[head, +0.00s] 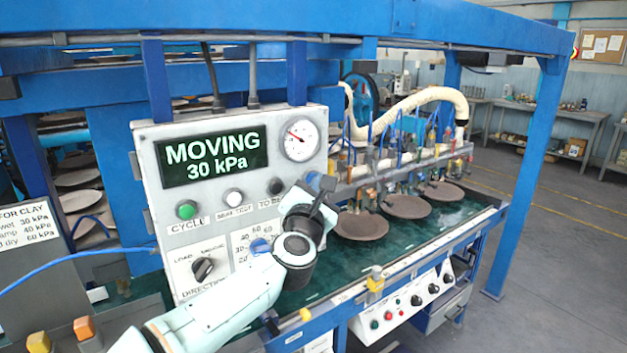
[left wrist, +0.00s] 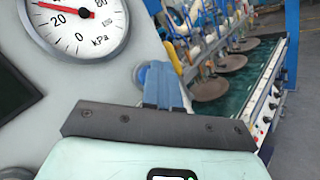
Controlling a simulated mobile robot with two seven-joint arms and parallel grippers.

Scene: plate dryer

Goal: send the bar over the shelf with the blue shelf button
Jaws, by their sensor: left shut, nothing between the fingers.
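The control panel (head: 150,190) has a screen (head: 213,158) reading MOVING 30 kPa. The blue button (left wrist: 142,76) shows beside and partly behind my left fingers in the left wrist view. My left gripper (head: 322,186) is shut and empty at the panel's right edge; it also shows in the left wrist view (left wrist: 165,82). I cannot tell whether the fingertips touch the button. The bar (head: 400,163) with its cups and hoses hangs over the bench, above several brown plates (head: 405,207). The shelf rack (head: 75,180) holding plates is at the left. My right gripper is out of view.
A green button (head: 187,210), a white button (head: 234,196), a black button (head: 275,186) and a direction knob (head: 203,268) are on the panel. A pressure gauge (head: 300,141) is above. A blue post (head: 525,180) stands right of the bench (head: 470,222).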

